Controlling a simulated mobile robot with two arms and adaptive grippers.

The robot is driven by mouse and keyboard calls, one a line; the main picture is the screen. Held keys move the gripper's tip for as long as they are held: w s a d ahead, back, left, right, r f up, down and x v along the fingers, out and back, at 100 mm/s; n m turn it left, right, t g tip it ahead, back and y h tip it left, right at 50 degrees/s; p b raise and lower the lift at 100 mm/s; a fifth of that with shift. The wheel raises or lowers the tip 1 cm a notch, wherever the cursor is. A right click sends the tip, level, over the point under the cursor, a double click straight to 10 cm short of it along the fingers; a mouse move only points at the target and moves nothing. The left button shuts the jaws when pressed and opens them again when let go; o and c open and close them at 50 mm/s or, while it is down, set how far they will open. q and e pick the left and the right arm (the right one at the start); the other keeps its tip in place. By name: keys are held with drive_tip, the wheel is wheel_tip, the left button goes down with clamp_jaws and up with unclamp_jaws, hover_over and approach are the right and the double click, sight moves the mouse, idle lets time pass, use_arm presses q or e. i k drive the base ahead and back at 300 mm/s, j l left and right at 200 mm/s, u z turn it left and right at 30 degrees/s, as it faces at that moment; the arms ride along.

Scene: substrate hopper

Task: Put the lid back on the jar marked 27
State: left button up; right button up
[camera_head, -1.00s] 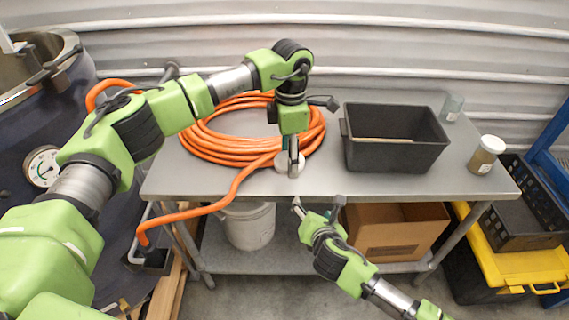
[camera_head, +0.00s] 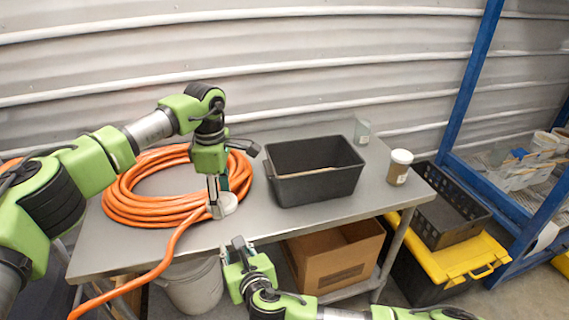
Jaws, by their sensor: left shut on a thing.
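My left gripper (camera_head: 217,203) points down and is shut on a round white lid (camera_head: 229,205) over the front left of the metal table, by the hose. I cannot tell if the lid touches the table. A clear glass jar (camera_head: 362,131) stands at the back right of the table and shows no lid. A jar with brown contents and a white top (camera_head: 399,168) stands at the right end; its label is too small to read. My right gripper (camera_head: 234,249) is low in front of the table edge, its fingers apart and empty.
A black bin (camera_head: 314,189) sits mid-table between lid and jars. A coiled orange hose (camera_head: 128,208) covers the left side and hangs over the front edge. A cardboard box (camera_head: 335,266) and a bucket (camera_head: 192,290) are below. A blue rack (camera_head: 462,95) stands right.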

sight(362, 133)
drive_tip(key=k, duration=0.65)
drive_tip(key=u, duration=4.15)
drive_tip(key=k+l+u, duration=0.2)
drive_tip(key=k+l, duration=0.2)
drive_tip(key=k, duration=0.3)
drive_tip(key=k+l, duration=0.2)
drive_tip(key=k, duration=0.35)
drive_tip(key=k+l, duration=0.2)
drive_tip(key=k, duration=0.3)
drive_tip(key=k+l+u, duration=0.2)
drive_tip(key=k+u, duration=0.15)
drive_tip(key=u, duration=0.15)
drive_tip(key=k+u, duration=0.35)
drive_tip(key=u, duration=0.15)
drive_tip(key=k+j+u, duration=0.1)
drive_tip(key=k+u, duration=0.4)
drive_tip(key=i, duration=0.1)
